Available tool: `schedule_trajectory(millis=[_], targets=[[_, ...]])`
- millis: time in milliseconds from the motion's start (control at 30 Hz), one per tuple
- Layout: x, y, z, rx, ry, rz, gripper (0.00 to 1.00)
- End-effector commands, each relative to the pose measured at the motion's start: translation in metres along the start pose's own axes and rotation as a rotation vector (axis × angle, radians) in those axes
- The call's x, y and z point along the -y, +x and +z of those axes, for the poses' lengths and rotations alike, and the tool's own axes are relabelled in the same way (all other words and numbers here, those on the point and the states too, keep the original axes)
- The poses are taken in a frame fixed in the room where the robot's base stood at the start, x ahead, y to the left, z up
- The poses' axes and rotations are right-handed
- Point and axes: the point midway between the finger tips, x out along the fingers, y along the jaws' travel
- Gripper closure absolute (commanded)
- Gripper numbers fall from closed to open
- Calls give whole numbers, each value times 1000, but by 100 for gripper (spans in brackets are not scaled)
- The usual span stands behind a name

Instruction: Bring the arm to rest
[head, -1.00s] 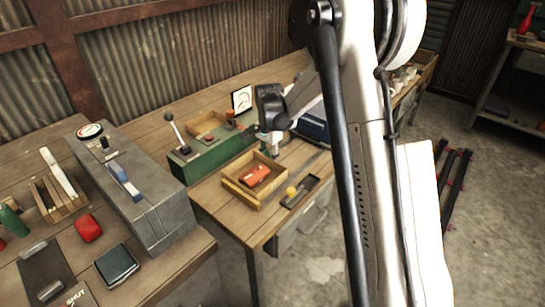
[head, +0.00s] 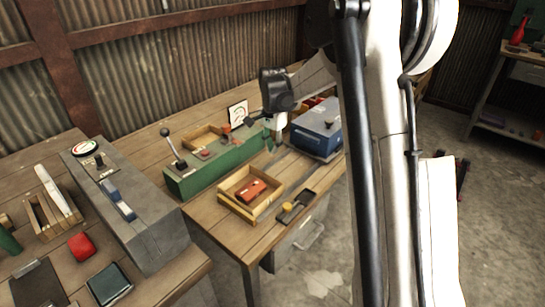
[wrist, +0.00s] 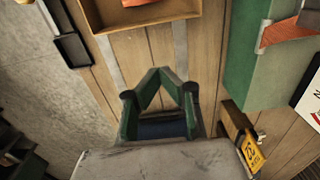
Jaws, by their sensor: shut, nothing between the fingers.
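My gripper (wrist: 162,72) is shut and empty in the wrist view, its green fingers meeting above the wooden bench top. In the head view my gripper (head: 271,140) hangs over the bench, between the green control box (head: 215,165) and the blue box (head: 316,130). The fingers are small there. The green box also shows at the right of the wrist view (wrist: 250,60).
A grey box (head: 150,215) with levers stands left. Open concrete floor (head: 490,200) lies right.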

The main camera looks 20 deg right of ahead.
Motion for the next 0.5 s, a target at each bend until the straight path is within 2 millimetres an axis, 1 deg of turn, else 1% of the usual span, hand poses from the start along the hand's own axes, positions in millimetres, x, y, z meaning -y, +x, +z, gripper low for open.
schedule_trajectory(millis=[33, 100, 367, 467, 500], targets=[[0, -6, 0, 0, 0, 0, 100], [0, -10, 0, 0, 0, 0, 100], [-1, -16, 2, -3, -8, -4, 100], [-7, -28, 10, -12, -37, -16, 100], [-10, -35, 15, -19, -56, -25, 100]])
